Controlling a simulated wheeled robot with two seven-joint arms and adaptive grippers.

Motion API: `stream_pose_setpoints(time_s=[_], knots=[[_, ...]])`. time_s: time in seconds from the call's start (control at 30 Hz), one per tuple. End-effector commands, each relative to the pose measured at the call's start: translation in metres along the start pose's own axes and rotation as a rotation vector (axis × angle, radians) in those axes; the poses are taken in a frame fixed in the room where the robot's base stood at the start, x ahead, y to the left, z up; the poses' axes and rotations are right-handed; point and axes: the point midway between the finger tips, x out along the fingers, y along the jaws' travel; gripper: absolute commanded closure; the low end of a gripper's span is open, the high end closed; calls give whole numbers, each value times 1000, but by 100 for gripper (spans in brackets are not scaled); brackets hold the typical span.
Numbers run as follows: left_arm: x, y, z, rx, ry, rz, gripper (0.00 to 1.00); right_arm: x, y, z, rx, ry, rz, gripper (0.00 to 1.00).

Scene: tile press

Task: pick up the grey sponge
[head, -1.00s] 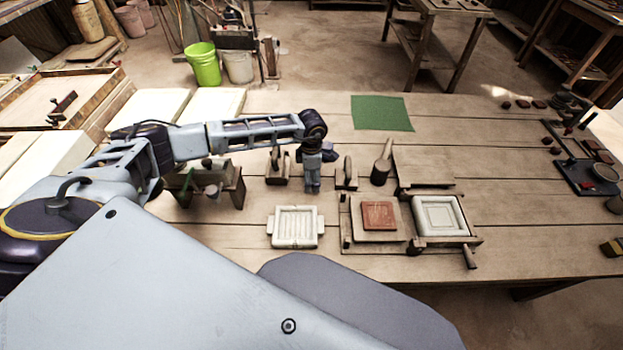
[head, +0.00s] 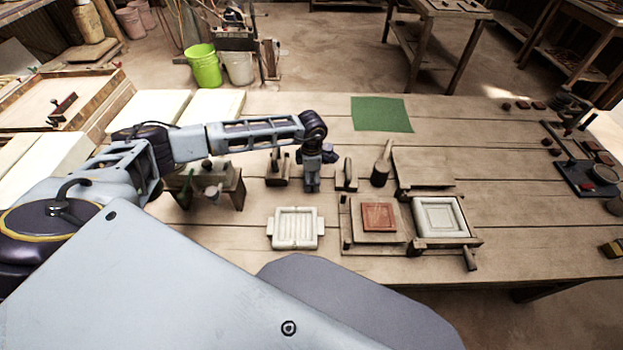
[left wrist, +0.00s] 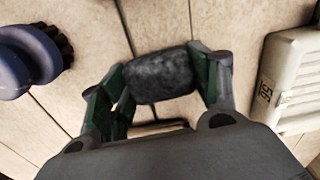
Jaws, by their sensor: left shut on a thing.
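The grey sponge (left wrist: 160,76) is a dark, mottled, rounded block in the left wrist view. My left gripper (left wrist: 158,82) is shut on it, with one green-padded finger on each side. In the head view my left gripper (head: 312,182) points down over the middle of the table, behind the white mould; the sponge cannot be made out there. Whether the sponge touches the table is hard to tell. My right gripper is not in view.
A white ribbed mould (head: 295,228) lies in front of the gripper. A red tile (head: 378,217) on a board and a white framed mould (head: 440,217) lie to its right. Upright tools (head: 381,165) stand close by. A green mat (head: 381,114) lies behind, with bare table around it.

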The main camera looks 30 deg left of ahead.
Motion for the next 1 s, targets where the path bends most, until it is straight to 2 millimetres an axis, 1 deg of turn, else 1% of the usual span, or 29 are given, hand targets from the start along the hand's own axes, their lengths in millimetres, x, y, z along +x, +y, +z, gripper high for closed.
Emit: stream_pose_setpoints(time_s=[0.17, 0.27, 0.57, 0.7, 0.8, 1.0], knots=[[-8, 1, 0, -1, -1, 1, 54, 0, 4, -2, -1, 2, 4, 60], [-17, 1, 0, -1, -2, 1, 54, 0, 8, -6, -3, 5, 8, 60], [-59, 1, 1, 1, -3, 2, 54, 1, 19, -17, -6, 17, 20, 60], [-78, 1, 0, 0, -1, 3, 54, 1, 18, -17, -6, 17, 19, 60], [-89, 1, 0, 0, -1, 1, 54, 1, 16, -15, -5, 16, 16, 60], [-99, 0, 0, -1, 0, 1, 54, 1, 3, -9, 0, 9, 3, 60]])
